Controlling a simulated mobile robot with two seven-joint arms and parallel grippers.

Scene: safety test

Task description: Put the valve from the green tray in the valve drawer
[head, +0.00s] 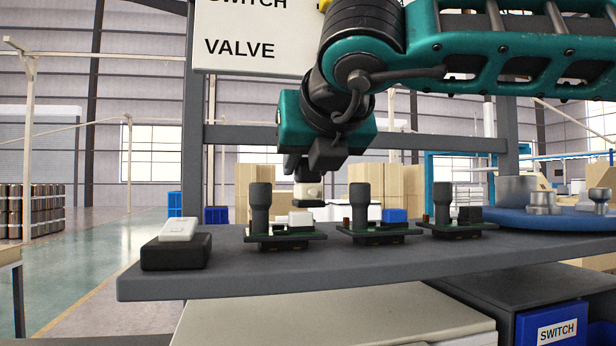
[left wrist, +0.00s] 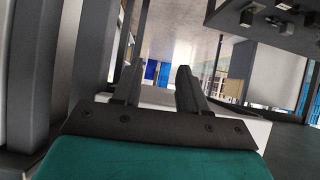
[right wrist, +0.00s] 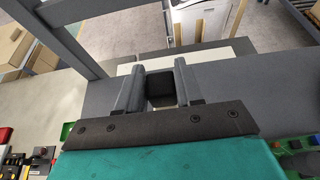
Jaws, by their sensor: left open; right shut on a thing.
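My right gripper (head: 308,179) hangs above the grey bench, pointing down. It is shut on a small block (head: 308,193), which looks pale at its lower end. In the right wrist view the block (right wrist: 160,88) looks dark between the fingers; I cannot tell whether it is a valve. My left gripper (left wrist: 158,85) is open and empty in the left wrist view, and is outside the head view. A green edge (right wrist: 67,131) at the left of the right wrist view may be the green tray. I cannot make out the valve drawer; a sign (head: 240,45) reads "VALVE".
The grey bench (head: 220,284) carries several circuit boards with dark upright posts, including one (head: 285,238). A black box (head: 176,251) with a white top stands at the left end. A blue disc (head: 540,222) at right holds metal parts. A blue drawer (head: 552,335) reads "SWITCH".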

